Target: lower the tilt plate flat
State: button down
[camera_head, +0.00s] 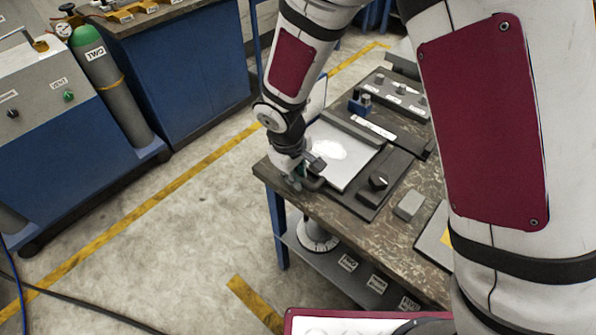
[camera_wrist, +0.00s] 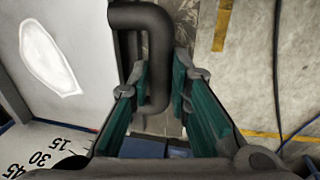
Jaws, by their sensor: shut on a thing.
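The tilt plate is a pale grey plate (camera_head: 346,170) with a bright white patch, at the near left part of the bench. Its pale face also fills the left of the wrist view (camera_wrist: 90,25). Its exact tilt is hard to judge. A dark bent handle (camera_wrist: 145,17) stands at the plate's edge in the wrist view. My gripper (camera_wrist: 160,82) has its teal pads on either side of the handle's bar and is shut on it. In the head view my gripper (camera_head: 300,178) is at the plate's near left corner, partly hiding it. A scale marked 15, 30, 45 (camera_wrist: 42,158) shows at lower left.
The dark base (camera_head: 393,183) beside the plate carries a black knob (camera_head: 378,182). A grey block (camera_head: 409,205) lies on the worn bench top (camera_head: 345,227). Open floor (camera_head: 190,210) lies left of the bench.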

jog(key=c, duration=1.5)
grip_release()
jog(key=shift+s+a+f, duration=0.4)
jog(key=shift+s, duration=0.3)
jog(key=shift+w+r, duration=0.1)
jog(key=shift+w+d+r, duration=0.1)
jog(key=shift+w+d, duration=0.05)
jog(key=shift+w, duration=0.05)
jog(key=r, duration=0.4)
jog(key=s+a+r, duration=0.1)
jog(key=r, duration=0.6)
jog(key=shift+s+a+r, duration=0.15)
jog(key=shift+s+r, duration=0.25)
